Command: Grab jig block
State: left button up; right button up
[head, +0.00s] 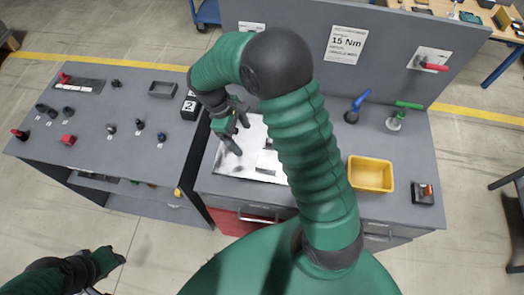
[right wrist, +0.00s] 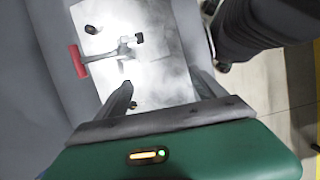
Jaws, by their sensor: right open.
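A bright metal plate (head: 232,167) lies on the grey bench, partly hidden behind my right arm. It also shows in the right wrist view (right wrist: 165,72), with a small dark block (right wrist: 139,37) and a red-handled clamp (right wrist: 78,61) over it. In the head view, a dark piece (head: 268,144) shows on the plate beside my arm. I cannot tell which piece is the jig block. My right gripper (head: 238,134) is over the plate's left part. Its fingers are apart and empty in the right wrist view (right wrist: 163,84). My left gripper (head: 108,262) is low at left, away from the benches, its jaws unclear.
A black block marked 2 (head: 190,107) stands left of the plate. The left bench (head: 95,135) carries several knobs and buttons. A grey panel (head: 385,65) rises behind.

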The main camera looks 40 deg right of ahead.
jog(key=s+d+r, duration=0.1)
jog(key=d, duration=0.1)
jog(key=p, duration=0.3)
send_over(266, 160)
jog(key=w+a, duration=0.1)
jog(key=w, duration=0.1)
jog(key=shift+n+g, duration=0.3)
jog(key=shift+n, duration=0.1)
jog(key=f, duration=1)
jog(key=shift+w+f, duration=0.15)
jog(key=shift+w, duration=0.05)
jog(key=shift+s+f, duration=0.25)
jog(key=shift+f, duration=0.05)
jog(key=p+x, duration=0.1)
jog(key=x, duration=0.1)
jog(key=s+p+x, duration=0.1)
jog(key=x, duration=0.1)
jog(key=shift+f, duration=0.25)
jog(key=shift+w+f, duration=0.15)
jog(key=shift+w, duration=0.1)
jog(key=shift+c, duration=1)
jog(key=shift+s, duration=0.15)
jog(key=c, duration=0.9)
pick_arm(q)
jog(key=s+v, duration=0.1)
jog(key=v, duration=0.6)
pick_arm(e)
grip_shut()
